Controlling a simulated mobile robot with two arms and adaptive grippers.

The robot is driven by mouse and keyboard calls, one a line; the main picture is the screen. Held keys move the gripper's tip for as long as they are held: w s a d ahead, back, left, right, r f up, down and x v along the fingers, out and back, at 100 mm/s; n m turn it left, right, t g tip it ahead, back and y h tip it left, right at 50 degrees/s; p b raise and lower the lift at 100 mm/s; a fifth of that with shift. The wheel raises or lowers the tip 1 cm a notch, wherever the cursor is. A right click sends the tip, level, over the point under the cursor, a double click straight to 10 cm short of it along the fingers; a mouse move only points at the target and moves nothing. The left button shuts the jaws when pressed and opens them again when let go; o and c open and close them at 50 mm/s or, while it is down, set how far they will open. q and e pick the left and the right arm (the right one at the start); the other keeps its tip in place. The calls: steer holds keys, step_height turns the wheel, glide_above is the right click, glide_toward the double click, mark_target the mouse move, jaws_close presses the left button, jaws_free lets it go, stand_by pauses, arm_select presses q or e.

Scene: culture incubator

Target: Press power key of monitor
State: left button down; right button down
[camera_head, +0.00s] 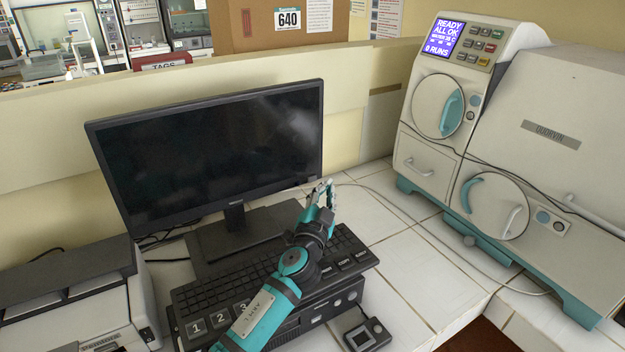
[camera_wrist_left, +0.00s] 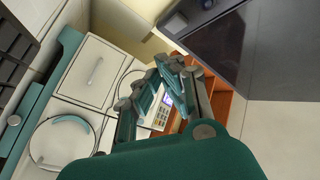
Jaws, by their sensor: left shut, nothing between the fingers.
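The monitor (camera_head: 210,150) stands on the tiled counter with a dark screen. Its power key cannot be made out in the head view. In the head view my left gripper (camera_head: 322,187) is in front of the monitor's lower right corner, with its fingertips pointing up; whether it touches the bezel I cannot tell. In the left wrist view the left gripper (camera_wrist_left: 163,68) is shut and empty. A dark panel, probably the monitor (camera_wrist_left: 215,35), fills the upper right of the wrist view. My right gripper is in neither view.
A keyboard (camera_head: 215,293) lies on a black computer case below my left arm. A white incubator machine (camera_head: 422,160) with a lit display stands at the right. A printer (camera_head: 75,315) is at the lower left. White tiles (camera_head: 385,235) between monitor and machine are clear except for a cable.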

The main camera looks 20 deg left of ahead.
arm_select(q)
steer(key=shift+s+d, duration=0.9)
steer(key=shift+d, duration=0.05)
